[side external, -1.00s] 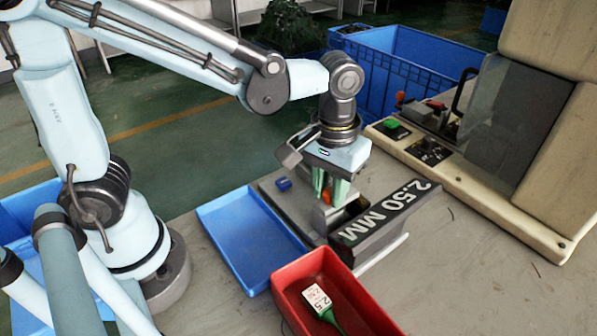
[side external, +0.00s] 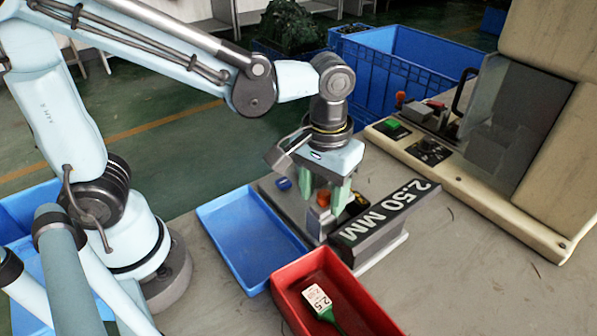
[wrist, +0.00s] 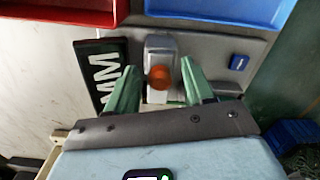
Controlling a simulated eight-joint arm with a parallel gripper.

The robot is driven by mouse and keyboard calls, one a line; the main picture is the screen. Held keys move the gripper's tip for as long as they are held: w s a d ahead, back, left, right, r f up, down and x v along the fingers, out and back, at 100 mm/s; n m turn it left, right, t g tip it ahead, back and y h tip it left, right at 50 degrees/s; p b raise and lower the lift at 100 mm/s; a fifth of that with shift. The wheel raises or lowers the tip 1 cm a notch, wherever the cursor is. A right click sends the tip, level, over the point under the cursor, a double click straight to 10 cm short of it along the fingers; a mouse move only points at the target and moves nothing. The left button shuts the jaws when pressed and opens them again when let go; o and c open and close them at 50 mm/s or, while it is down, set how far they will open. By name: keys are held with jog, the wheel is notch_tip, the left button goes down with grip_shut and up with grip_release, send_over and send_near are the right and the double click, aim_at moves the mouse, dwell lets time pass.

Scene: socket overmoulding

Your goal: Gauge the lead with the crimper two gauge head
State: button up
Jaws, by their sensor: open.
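The gauge fixture, marked 2.50 MM (side external: 385,215), stands on the table with a grey block at its near side. My gripper (side external: 324,197) is over this fixture, pointing down, with its green fingers apart. In the wrist view my gripper (wrist: 159,72) has an orange round part (wrist: 160,78) between its fingers, in front of a pale grey block (wrist: 160,46). Gaps show on both sides of the orange part. A white tag (side external: 317,300) printed 2.5, with a green stem, lies in the red tray (side external: 373,312). I cannot make out the lead for certain.
An empty blue tray (side external: 245,238) lies left of the fixture. A small blue piece (side external: 283,184) sits on the fixture's base. A beige machine with buttons (side external: 430,150) stands at the right. The table at the front right is clear.

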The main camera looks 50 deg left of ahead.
notch_tip(320, 180, up, 12)
dwell(0.6)
jog(key=a+f+m+t, duration=0.3)
jog(key=a+f+t, duration=0.4)
jog(key=a, duration=0.4)
jog(key=shift+a+f, duration=0.25)
jog(key=shift+f, duration=0.15)
